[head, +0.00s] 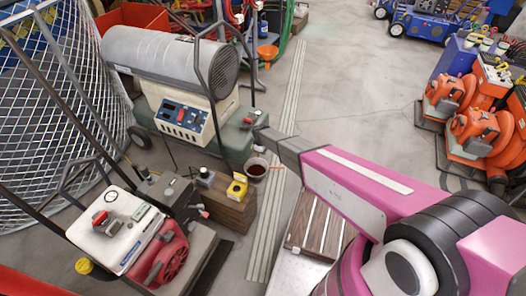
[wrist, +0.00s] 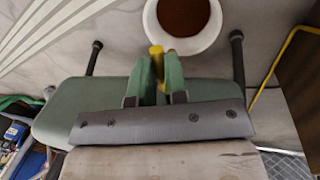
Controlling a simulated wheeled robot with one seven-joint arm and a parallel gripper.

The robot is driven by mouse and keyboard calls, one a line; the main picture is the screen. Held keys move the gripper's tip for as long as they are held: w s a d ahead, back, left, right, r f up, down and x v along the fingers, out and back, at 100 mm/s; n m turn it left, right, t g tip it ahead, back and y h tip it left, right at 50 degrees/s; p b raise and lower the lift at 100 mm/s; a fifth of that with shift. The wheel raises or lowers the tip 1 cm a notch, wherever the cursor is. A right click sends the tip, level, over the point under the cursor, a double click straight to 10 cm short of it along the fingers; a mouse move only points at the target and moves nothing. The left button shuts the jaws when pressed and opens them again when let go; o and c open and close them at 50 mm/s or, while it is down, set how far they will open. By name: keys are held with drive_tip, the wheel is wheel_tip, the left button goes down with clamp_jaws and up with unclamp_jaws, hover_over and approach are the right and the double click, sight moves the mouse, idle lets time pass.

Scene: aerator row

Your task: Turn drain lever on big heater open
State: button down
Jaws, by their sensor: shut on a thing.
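The big heater (head: 170,62) stands at upper left in the head view, a grey cylinder above a cream control box and a green tank (head: 228,135). The same green tank (wrist: 60,112) fills the middle of the wrist view. My gripper (wrist: 160,70) has its two green fingers closed on a small yellow lever (wrist: 156,50) at the tank's edge. Only the lever's end shows between the fingertips; its angle is hard to tell. In the head view my arm's end reaches the tank's near right end, and the fingers and lever are hidden there.
A white bowl of brown liquid (wrist: 184,18) sits just beyond the fingers. It also shows in the head view (head: 257,168), near a wooden crate (head: 228,208). A smaller red and white machine (head: 120,230) stands at lower left. Open floor (head: 350,75) lies to the right.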

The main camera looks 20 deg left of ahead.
drive_tip(key=c, duration=1.1)
unclamp_jaws()
drive_tip(key=shift+c, duration=0.2)
drive_tip(key=shift+r, duration=0.1)
wheel_tip(320, 180, up, 10)
drive_tip(key=s, duration=0.2)
drive_tip(key=shift+a+r, duration=0.15)
drive_tip(key=shift+r, duration=0.1)
